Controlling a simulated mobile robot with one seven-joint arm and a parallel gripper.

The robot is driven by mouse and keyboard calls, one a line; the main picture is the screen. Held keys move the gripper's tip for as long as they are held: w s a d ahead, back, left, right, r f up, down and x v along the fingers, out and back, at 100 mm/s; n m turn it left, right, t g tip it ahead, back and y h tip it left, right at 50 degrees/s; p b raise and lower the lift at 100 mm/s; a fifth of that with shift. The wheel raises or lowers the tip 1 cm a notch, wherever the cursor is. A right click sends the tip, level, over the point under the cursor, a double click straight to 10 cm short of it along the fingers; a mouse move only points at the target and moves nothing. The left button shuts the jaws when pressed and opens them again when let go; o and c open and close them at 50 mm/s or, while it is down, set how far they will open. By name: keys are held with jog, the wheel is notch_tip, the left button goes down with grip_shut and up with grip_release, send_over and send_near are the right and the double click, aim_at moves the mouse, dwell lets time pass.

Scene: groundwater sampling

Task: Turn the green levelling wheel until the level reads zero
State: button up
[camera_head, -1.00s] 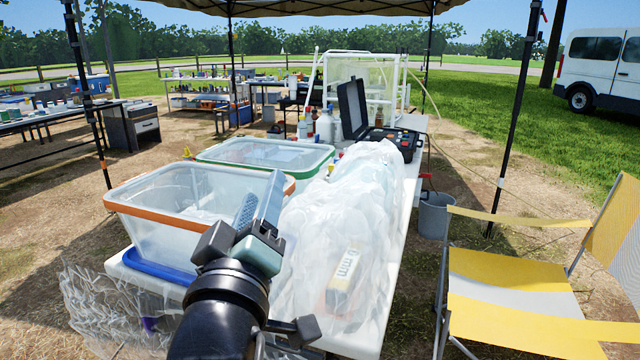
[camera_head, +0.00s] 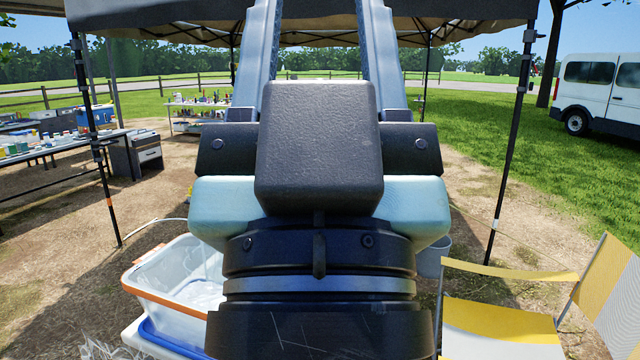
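My gripper (camera_head: 316,40) fills the middle of the head view, raised close to the camera and pointing up and away. Its two long grey fingers stand apart with a wide gap, and nothing shows between them. The green levelling wheel and the level are not visible. My gripper and wrist hide most of the work table, so I cannot tell whether they are behind it.
A yellow and white folding chair (camera_head: 505,325) is at the right. A grey bucket (camera_head: 432,262) shows partly behind my wrist. Canopy poles (camera_head: 512,140) stand on both sides.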

notch_tip(320, 180, up, 4)
jog(key=shift+f+p, duration=0.2)
jog(key=shift+p, duration=0.8)
jog(key=shift+w, duration=0.1)
